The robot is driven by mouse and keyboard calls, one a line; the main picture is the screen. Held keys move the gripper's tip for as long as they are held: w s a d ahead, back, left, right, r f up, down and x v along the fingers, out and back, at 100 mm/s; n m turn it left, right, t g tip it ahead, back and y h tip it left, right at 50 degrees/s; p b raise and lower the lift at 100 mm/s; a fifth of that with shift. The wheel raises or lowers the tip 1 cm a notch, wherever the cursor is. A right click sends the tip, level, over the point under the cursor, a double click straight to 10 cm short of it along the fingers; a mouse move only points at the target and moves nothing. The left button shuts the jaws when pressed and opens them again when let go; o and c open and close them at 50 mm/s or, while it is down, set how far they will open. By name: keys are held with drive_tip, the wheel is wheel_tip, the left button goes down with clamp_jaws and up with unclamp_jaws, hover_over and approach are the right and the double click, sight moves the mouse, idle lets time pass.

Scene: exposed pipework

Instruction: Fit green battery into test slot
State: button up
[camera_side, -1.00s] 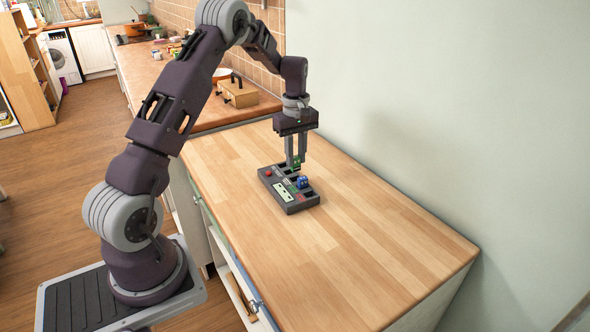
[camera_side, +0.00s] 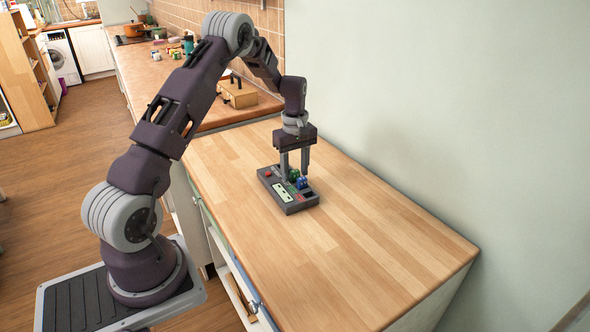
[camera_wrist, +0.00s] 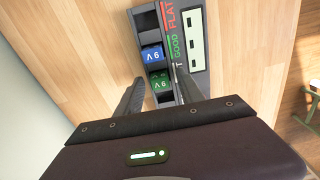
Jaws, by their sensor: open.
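The green battery (camera_wrist: 160,82) sits in the tester's row of bays, directly beside the blue battery (camera_wrist: 152,54). In the side view the green battery (camera_side: 293,175) is partly hidden by my fingers and stands low in the tester. I cannot tell if it is fully seated. The dark battery tester (camera_side: 287,198) lies on the wooden worktop, with FLAT and GOOD labels beside the bays in the wrist view (camera_wrist: 188,18). My gripper (camera_wrist: 157,76) is open, its fingers spread on either side of the green battery with gaps visible.
The blue battery (camera_side: 303,182) stands close to my right finger in the side view. An empty bay (camera_wrist: 147,20) shows beyond it in the wrist view. The worktop (camera_side: 370,240) is clear in front and to the right. A pale wall (camera_side: 430,110) stands behind.

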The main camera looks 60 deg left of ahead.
sight(296, 172)
wheel_tip(296, 172, up, 13)
drive_tip(key=s+d+r+m+t, duration=0.1)
drive_tip(key=s+d+r+m, duration=0.25)
drive_tip(key=d+r, duration=0.45)
drive_tip(key=s+d+r+m+t, duration=0.2)
drive_tip(key=s+d+r+m, duration=0.4)
drive_tip(key=s+d, duration=0.4)
drive_tip(key=s+d+f+m+t, duration=0.1)
drive_tip(key=s+d+m, duration=0.3)
drive_tip(key=s, duration=0.3)
drive_tip(key=s+d+f+m+t, duration=0.1)
drive_tip(key=s+d+f+m, duration=0.1)
drive_tip(key=s+d+m, duration=0.2)
drive_tip(key=s, duration=0.3)
drive_tip(key=shift+f+t, duration=0.25)
drive_tip(key=shift+t, duration=0.05)
